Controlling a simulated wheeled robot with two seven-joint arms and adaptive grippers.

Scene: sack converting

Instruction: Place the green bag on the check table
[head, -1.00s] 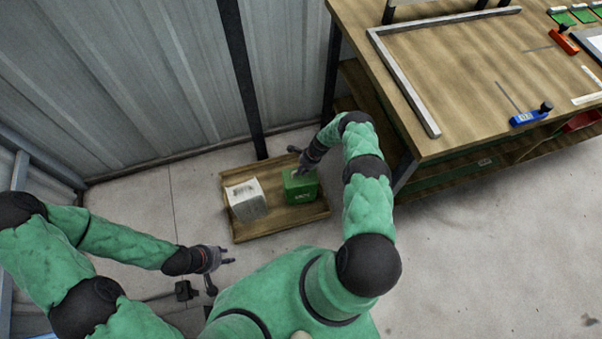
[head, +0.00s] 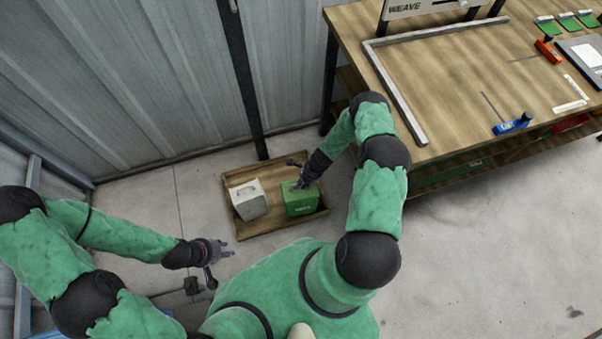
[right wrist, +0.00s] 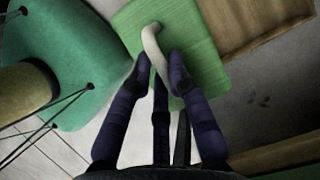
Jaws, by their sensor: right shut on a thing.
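The green bag (head: 299,203) stands upright at the right side of a wooden tray on the floor. My right gripper (head: 300,186) is at its top. In the right wrist view, the gripper (right wrist: 158,75) is shut on the pale handle (right wrist: 153,42) of the green bag (right wrist: 185,45). My left gripper (head: 228,248) is empty with its fingers apart, above the floor left of the tray. The check table (head: 465,75) stands at the upper right, with a grey metal frame (head: 405,105) on its top.
A white bag (head: 248,200) stands left of the green bag in the wooden tray (head: 270,226). The table top holds a blue tool (head: 512,125), a red tool (head: 547,50) and several small green swatches (head: 567,22). A corrugated wall (head: 120,80) stands behind the tray.

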